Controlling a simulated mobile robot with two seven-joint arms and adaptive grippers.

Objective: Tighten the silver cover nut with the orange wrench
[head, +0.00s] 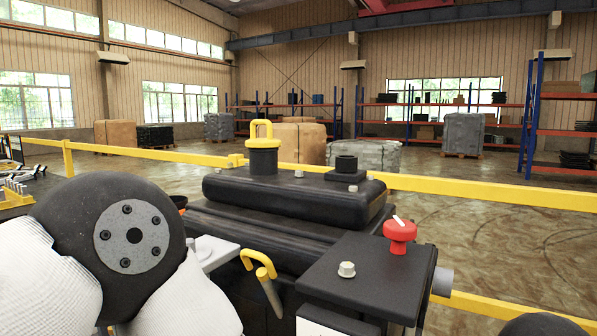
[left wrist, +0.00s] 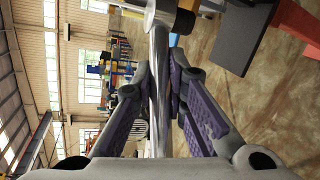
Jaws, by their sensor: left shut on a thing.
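My left gripper (left wrist: 160,75) shows in the left wrist view with its purple-padded fingers shut on a smooth silver shaft (left wrist: 159,125). A pale round head (left wrist: 166,12) with a dark end tops the shaft. No orange shows on it, so I cannot tell for sure that it is the orange wrench. In the head view my left arm fills the lower left and the gripper is hidden. A silver nut (head: 346,269) sits on top of the black box (head: 368,285) at the right, apart from any gripper seen. My right gripper is not in view.
A red knob (head: 400,231) stands on the same box, behind the nut. A black tank-like body (head: 290,200) with a yellow-looped cap (head: 262,145) lies behind. A yellow hooked handle (head: 257,262) rises left of the box. Yellow rails (head: 480,190) cross behind; open floor lies beyond.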

